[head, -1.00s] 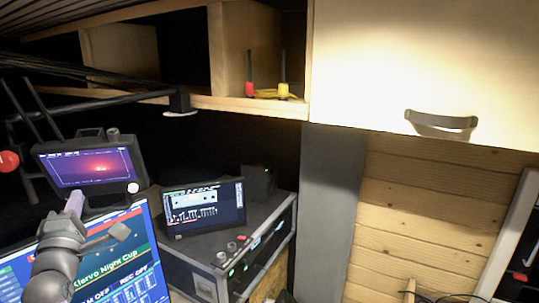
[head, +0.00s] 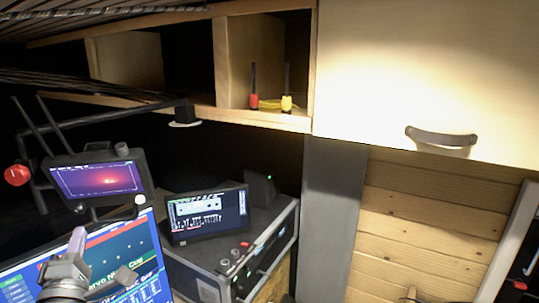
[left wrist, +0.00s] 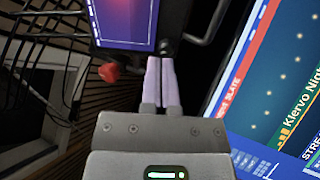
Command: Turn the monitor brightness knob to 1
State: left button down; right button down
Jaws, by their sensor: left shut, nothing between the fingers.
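A small field monitor (head: 97,180) with a purple and red screen hangs at the left of the head view. A grey knob (head: 122,149) sits on its top edge, and a pale round knob (head: 139,200) is at its lower right corner. I cannot read a label or setting on either. My left gripper (head: 78,240) is shut and empty, below the monitor and in front of the large screen. In the left wrist view its pale fingers (left wrist: 160,62) lie together, pointing towards the monitor's edge (left wrist: 123,45). A dark round part (left wrist: 167,46) appears just beyond the tips; contact cannot be told. My right gripper is out of view.
A large screen (head: 150,255) fills the lower left. A red knob (head: 16,175) is on the support arm left of the monitor. A second small monitor (head: 205,212) stands on a black rack case (head: 215,259). A shelf (head: 220,114) and cabinet (head: 400,70) are above.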

aim_at(93, 202)
pick_arm(q)
jog(key=w, duration=0.1)
jog(key=w+a, duration=0.1)
jog(key=w, duration=0.3)
jog(key=shift+w+a+f, duration=0.15)
jog(key=shift+w+a, duration=0.1)
jog(key=shift+a, duration=0.05)
jog(key=shift+w+a+r+b, duration=0.1)
jog(key=shift+w+r+b, duration=0.2)
jog(key=shift+s+a+r, duration=0.15)
jog(key=shift+a, duration=0.1)
dwell(0.7)
jog(key=shift+s+r+p, duration=0.1)
jog(key=shift+r+p, duration=0.2)
jog(key=shift+r, duration=0.05)
jog(key=shift+d, duration=0.25)
